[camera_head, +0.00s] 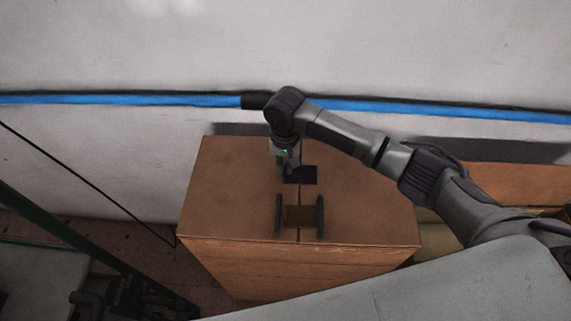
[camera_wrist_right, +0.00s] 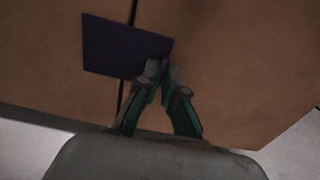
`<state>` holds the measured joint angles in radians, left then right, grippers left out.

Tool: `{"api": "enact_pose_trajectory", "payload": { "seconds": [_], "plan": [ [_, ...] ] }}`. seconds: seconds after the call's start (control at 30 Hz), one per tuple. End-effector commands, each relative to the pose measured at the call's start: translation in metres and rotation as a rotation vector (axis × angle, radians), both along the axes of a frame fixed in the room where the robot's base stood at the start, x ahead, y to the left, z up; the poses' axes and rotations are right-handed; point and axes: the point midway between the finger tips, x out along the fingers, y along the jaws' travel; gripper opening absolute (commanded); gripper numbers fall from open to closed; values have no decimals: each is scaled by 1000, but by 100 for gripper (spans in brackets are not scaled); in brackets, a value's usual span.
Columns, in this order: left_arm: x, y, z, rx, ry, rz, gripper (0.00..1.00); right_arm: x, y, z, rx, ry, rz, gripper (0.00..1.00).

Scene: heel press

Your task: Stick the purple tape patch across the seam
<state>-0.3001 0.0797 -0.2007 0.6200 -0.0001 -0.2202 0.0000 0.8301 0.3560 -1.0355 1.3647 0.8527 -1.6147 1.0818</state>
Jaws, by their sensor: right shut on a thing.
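The purple tape patch (camera_head: 301,175) is a dark, flat square over the top of the brown box (camera_head: 230,200). It also shows in the right wrist view (camera_wrist_right: 115,45). The seam (camera_head: 299,234) is a dark line running from front to back along the box top. The patch spans the seam, with part of it on each side. My right gripper (camera_head: 288,172) is shut on one edge of the patch; its fingertips (camera_wrist_right: 163,66) pinch a corner there. I cannot tell whether the patch touches the box. My left gripper is not in view.
Two dark upright pieces with a brown part between them (camera_head: 300,216) stand over the seam near the box's front edge. A blue pipe (camera_head: 150,100) runs along the wall behind. More brown boxes (camera_head: 515,180) are at right. The box top's left side is clear.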

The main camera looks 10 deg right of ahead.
Motion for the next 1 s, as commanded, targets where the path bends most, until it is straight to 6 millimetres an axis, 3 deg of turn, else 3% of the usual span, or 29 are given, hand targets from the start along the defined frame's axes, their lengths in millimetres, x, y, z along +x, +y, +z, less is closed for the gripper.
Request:
{"api": "enact_pose_trajectory", "payload": {
  "seconds": [1.0],
  "plan": [
    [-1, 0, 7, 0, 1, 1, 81, -2, 0, -4, -1, 7, 1, 0]
  ]
}}
